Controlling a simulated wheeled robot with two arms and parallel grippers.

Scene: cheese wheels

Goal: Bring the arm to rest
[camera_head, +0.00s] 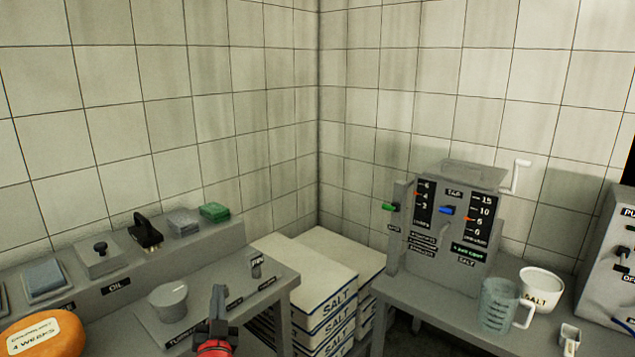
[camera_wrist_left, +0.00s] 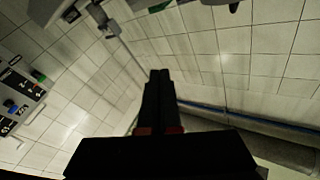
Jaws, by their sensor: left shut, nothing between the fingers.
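My left gripper (camera_head: 218,300) shows at the bottom of the head view, dark with a red part below it, above the front edge of the left bench. In the left wrist view its two dark fingers (camera_wrist_left: 160,85) lie together, with nothing between them. My right gripper is in neither view. An orange cheese wheel (camera_head: 45,337) with a "4 weeks" label sits at the lower left of the head view, apart from the gripper.
The left bench (camera_head: 262,290) holds a grey round pot (camera_head: 168,302) and a raised shelf of blocks and brushes. Stacked salt boxes (camera_head: 325,290) fill the corner. The right bench (camera_head: 430,300) carries a dial machine (camera_head: 455,225), a clear jug (camera_head: 497,305) and a white salt cup (camera_head: 541,287).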

